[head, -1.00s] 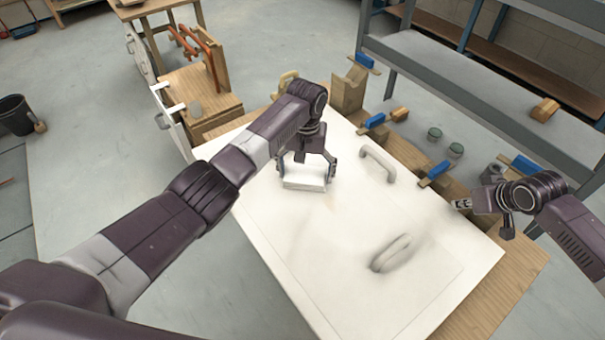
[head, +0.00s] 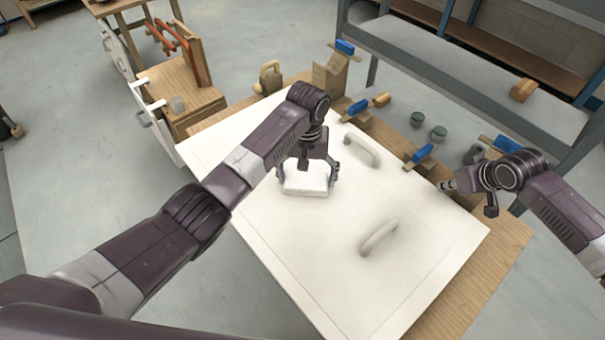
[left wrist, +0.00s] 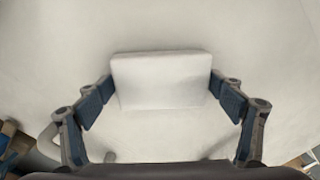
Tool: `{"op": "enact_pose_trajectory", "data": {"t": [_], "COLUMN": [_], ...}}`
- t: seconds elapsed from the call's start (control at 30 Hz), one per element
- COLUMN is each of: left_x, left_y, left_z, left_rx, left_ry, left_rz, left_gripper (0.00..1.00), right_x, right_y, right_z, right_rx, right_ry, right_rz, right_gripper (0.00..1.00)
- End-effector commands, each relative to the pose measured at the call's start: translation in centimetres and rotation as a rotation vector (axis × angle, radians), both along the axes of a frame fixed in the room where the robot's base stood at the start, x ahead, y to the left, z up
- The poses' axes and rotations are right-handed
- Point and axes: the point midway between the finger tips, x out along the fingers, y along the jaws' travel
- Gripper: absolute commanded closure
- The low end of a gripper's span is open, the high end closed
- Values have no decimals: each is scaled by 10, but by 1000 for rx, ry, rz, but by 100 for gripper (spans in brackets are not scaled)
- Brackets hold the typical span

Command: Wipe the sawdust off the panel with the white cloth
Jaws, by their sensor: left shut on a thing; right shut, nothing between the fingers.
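The white panel (head: 330,250) lies on a wooden bench and carries two pale handles, one near its far right edge (head: 361,150) and one toward the near right (head: 379,238). My left gripper (head: 306,182) is shut on the white cloth (head: 304,184), a folded block, over the panel's far half. The left wrist view shows the cloth (left wrist: 162,80) between both fingers (left wrist: 160,95). Whether it touches the panel is hard to tell. Faint greyish smudges show around the near handle; no clear sawdust shows. My right gripper (head: 447,186) is shut and empty beyond the panel's right edge.
Blue-handled clamps (head: 420,155) and wooden blocks line the bench's far right edge. A grey shelf (head: 450,70) is behind. A wooden stand (head: 182,95) is at the far left. The panel's near half is open apart from its handle.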

Motion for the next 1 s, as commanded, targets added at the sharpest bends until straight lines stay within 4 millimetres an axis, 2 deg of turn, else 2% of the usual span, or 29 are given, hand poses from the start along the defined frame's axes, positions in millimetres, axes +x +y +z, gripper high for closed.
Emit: {"op": "enact_pose_trajectory", "data": {"t": [0.77,1.0], "left_x": [-30,-45], "left_y": [-30,-45], "left_z": [1,-1], "left_rx": [-1,-1], "left_ry": [0,1], "left_rz": [-2,-2], "left_gripper": [33,33], "right_x": [0,0], "right_y": [0,0], "right_z": [0,0], "right_rx": [0,0], "right_ry": [0,0], "right_rz": [0,0], "right_gripper": [100,100]}}
